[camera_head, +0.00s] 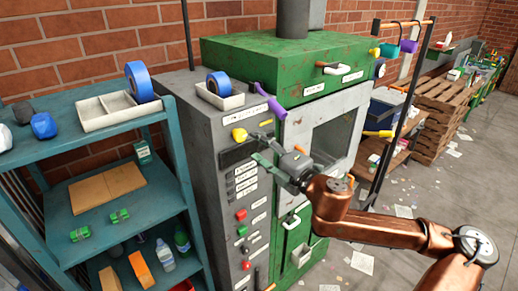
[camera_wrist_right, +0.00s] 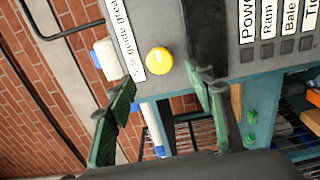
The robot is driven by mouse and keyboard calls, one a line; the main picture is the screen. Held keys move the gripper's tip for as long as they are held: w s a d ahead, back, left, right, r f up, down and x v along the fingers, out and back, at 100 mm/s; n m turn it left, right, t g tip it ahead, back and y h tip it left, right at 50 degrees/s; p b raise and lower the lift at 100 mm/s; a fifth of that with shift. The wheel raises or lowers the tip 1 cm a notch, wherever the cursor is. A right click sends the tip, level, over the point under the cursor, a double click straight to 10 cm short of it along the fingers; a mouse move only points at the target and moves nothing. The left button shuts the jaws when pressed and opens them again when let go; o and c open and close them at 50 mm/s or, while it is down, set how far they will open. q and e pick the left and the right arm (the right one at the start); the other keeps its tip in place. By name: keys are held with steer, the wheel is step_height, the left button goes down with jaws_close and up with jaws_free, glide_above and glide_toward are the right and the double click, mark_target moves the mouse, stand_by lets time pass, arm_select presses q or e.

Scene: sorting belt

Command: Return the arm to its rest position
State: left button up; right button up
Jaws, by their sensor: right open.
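My right arm (camera_head: 385,225), copper-coloured, reaches in from the right in the head view. Its right gripper (camera_head: 261,148) is in front of the grey control cabinet (camera_head: 205,135) of the green machine, close to the yellow knob (camera_head: 240,134). In the right wrist view the green-padded fingers of the gripper (camera_wrist_right: 158,105) are spread apart with nothing between them. The yellow knob (camera_wrist_right: 159,60) shows beyond the fingertips, beside a white label. Whether a finger touches the cabinet cannot be told. My left gripper is in neither view.
The green machine (camera_head: 265,62) has a white-handled hatch and a windowed door. A purple handle (camera_head: 270,101) sticks out above my gripper. A teal shelf (camera_head: 90,150) with blue tape rolls, trays and bottles stands at left. Floor at right is open, with scattered paper and pallets (camera_head: 445,105).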

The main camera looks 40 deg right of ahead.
stand_by(0.3)
steer(key=s+d+f+m+g+h, duration=0.2)
steer(key=s+d+f+m, duration=0.15)
steer(key=f, duration=0.65)
steer(key=s+d+f+m+g+h, duration=0.2)
steer(key=d+f+m, duration=0.25)
steer(key=f, duration=0.65)
steer(key=s+d+f+m+g+h, duration=0.1)
steer(key=s+d+f+m+g, duration=0.3)
steer(key=f, duration=0.6)
steer(key=s+a+f+m+g, duration=0.15)
steer(key=s+f, duration=0.25)
steer(key=f, duration=0.4)
steer(key=s+a+f+m+g, duration=0.1)
steer(key=s+f+m, duration=0.15)
steer(key=f, duration=0.45)
steer(key=s+a+f+m+g+y, duration=0.3)
steer(key=s+a+f+g, duration=0.1)
steer(key=s+a+f, duration=0.85)
step_height(320, 180, down, 38)
steer(key=s+a+g+b, duration=0.1)
steer(key=s+a+b, duration=0.1)
steer(key=b, duration=0.5)
steer(key=s+f+n+g+b, duration=0.1)
steer(key=s+f+b, duration=0.3)
steer(key=s+f, duration=1.5)
step_height(320, 180, down, 2)
steer(key=shift+s+d+f+y+b, duration=0.15)
steer(key=shift+s+f+y+b, duration=0.15)
steer(key=shift+b, duration=0.1)
